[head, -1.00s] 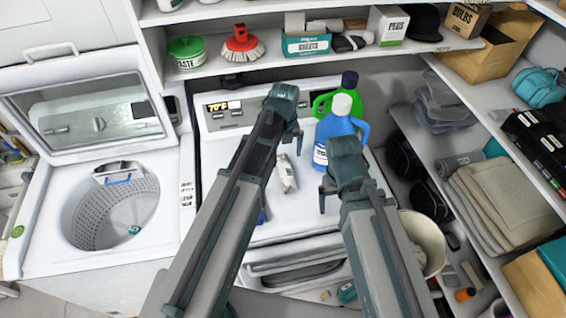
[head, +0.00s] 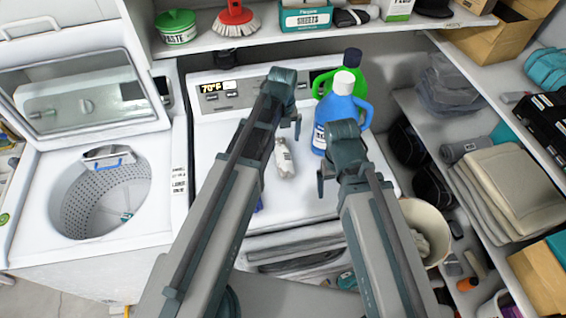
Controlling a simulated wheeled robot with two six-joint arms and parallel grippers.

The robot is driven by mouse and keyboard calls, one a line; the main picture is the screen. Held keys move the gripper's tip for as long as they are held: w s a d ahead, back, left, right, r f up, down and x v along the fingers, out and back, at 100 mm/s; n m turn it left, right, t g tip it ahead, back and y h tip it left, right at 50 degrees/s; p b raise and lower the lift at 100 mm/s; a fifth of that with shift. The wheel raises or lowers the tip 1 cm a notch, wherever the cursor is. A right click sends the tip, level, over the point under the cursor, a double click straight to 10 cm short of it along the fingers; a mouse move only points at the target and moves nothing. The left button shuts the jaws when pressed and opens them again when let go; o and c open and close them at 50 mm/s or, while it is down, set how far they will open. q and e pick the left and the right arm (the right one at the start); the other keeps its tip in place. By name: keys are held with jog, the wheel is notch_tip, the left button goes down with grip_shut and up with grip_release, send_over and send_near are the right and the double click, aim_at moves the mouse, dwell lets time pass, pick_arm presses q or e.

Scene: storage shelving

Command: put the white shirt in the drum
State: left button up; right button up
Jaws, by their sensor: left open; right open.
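The drum (head: 72,205) is the perforated tub of the open-lidded washer at the left. It looks empty apart from a small blue-and-white detail at its bottom. A small crumpled white item (head: 285,158) lies on the white machine top between my arms; I cannot tell whether it is the shirt. Pale cloth (head: 421,245) shows in a white bucket at the right, partly hidden by my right arm. My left gripper (head: 284,112) is open over the machine's back part. My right gripper (head: 335,168) is open in front of the blue bottle. Both appear empty.
A blue bottle (head: 340,105) and a green bottle (head: 355,68) stand at the back of the machine top. The raised washer lid (head: 80,90) stands behind the drum. A shelf with a brush and boxes runs above. Side shelves (head: 455,140) with folded cloths close off the right.

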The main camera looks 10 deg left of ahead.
aim_at(283, 154)
pick_arm(q)
jog(key=shift+f+b, duration=1.35)
jog(key=shift+f, duration=0.55)
pick_arm(e)
jog(key=shift+f, duration=1.85)
pick_arm(q)
notch_tip(283, 154, down, 5)
jog(key=b, duration=0.5)
jog(key=shift+d+f, duration=0.1)
jog(key=shift+f, duration=0.05)
pick_arm(e)
notch_tip(283, 154, down, 5)
jog(key=shift+f, duration=0.2)
pick_arm(q)
jog(key=shift+c, duration=0.3)
pick_arm(e)
jog(key=shift+r, duration=0.1)
pick_arm(q)
grip_shut()
jog(key=shift+r, duration=0.25)
pick_arm(e)
jog(key=shift+r, duration=0.15)
pick_arm(q)
notch_tip(283, 154, up, 10)
jog(key=p, duration=1)
jog(key=shift+f, duration=0.1)
pick_arm(e)
notch_tip(283, 154, up, 10)
